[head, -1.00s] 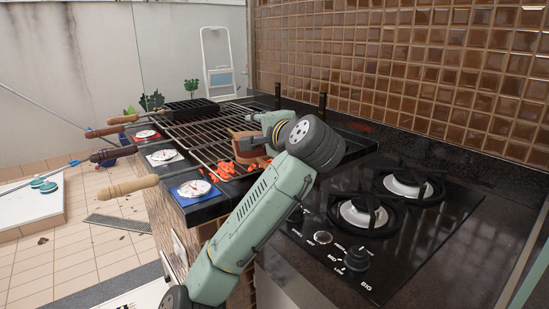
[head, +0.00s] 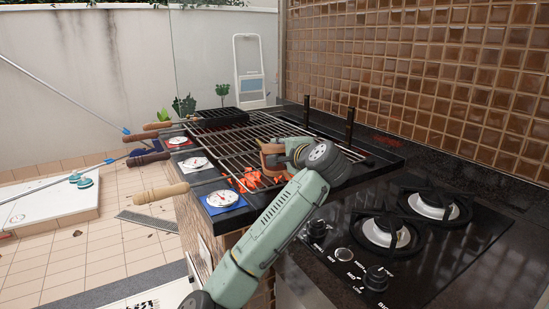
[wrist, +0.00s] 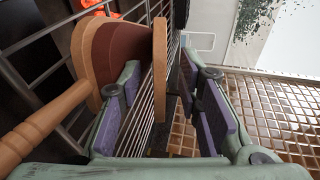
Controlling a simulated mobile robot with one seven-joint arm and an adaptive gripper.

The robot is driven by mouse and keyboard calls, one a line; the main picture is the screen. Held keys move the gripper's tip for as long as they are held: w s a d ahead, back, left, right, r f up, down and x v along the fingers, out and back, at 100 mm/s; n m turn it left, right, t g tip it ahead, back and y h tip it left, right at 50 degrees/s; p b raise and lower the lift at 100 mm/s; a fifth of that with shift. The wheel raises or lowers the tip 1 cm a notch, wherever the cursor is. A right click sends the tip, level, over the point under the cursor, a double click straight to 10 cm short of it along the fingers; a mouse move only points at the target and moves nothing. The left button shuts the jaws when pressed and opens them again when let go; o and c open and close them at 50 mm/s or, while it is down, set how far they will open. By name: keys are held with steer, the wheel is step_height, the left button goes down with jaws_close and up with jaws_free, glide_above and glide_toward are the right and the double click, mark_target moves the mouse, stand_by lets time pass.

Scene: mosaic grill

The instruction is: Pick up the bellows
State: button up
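The bellows (head: 271,160), with wooden boards and brown leather, is over the grill grate in the head view, partly hidden by my gripper (head: 290,151). In the wrist view the bellows (wrist: 118,52) fills the upper left, with a wooden handle reaching to the left edge. My gripper (wrist: 168,108) is open there, its purple pads wide apart. One thin board of the bellows stands edge-on between the fingers, with space to the right finger. The left finger overlaps the bellows in view; I cannot tell whether it touches.
The grill grate (head: 222,143) and several skewers with wooden handles lie around the bellows. Glowing coals (head: 250,178) are below. Round gauges line the grill's front edge. A black gas cooktop (head: 400,245) is at right, before a brown tiled wall (head: 430,75).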

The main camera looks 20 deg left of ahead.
steer(key=shift+w+a+f, duration=0.1)
steer(key=shift+w+a, duration=0.2)
jaws_close()
stand_by(1.0)
